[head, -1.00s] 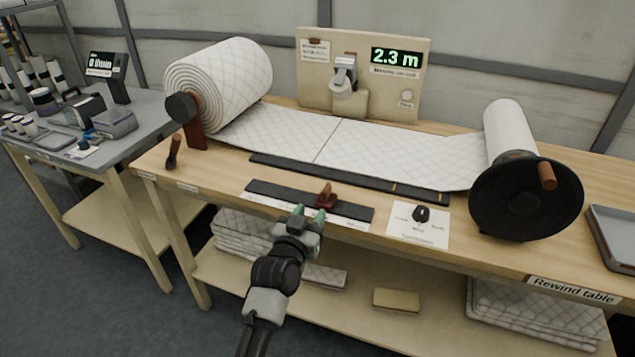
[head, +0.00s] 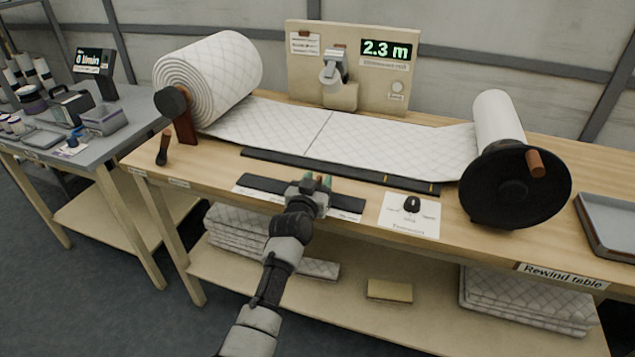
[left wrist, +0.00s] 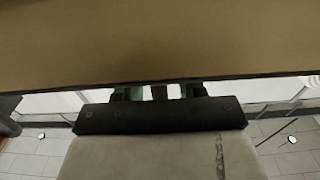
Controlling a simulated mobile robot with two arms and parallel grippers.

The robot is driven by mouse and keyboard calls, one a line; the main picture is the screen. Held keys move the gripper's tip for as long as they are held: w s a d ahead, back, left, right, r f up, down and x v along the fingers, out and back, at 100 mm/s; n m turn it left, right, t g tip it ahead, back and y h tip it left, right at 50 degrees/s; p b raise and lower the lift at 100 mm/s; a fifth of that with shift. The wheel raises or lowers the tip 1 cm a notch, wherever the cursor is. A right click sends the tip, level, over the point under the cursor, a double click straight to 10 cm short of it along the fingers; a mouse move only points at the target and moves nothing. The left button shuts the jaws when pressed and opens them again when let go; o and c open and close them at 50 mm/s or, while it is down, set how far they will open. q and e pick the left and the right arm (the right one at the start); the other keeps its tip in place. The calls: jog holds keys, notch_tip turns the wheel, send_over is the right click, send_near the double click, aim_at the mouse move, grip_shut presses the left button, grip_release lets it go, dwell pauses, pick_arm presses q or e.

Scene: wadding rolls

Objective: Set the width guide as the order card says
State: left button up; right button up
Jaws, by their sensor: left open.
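The width guide, a red-brown slider (head: 319,179), sits on a dark rail (head: 262,187) near the front edge of the rewind table. My left gripper (head: 318,181) is open, with its green fingertips on either side of the slider. No card is readable as the order card. My right gripper is out of view.
A wadding roll (head: 215,75) feeds a quilted sheet (head: 350,140) to a rewind roll with a black disc (head: 515,188). A dark knob (head: 411,203) stands on a white label right of the rail. The display (head: 386,49) reads 2.3 m. A grey tray (head: 610,222) lies far right.

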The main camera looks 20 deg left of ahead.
aim_at(284, 188)
pick_arm(q)
jog(key=c, duration=0.7)
grip_shut()
jog(key=a+b, duration=0.2)
jog(key=a, duration=0.7)
jog(key=shift+w, duration=0.15)
jog(key=o, duration=0.7)
grip_release()
jog(key=s, duration=1.1)
jog(key=shift+a, duration=0.2)
jog(key=shift+w, duration=0.1)
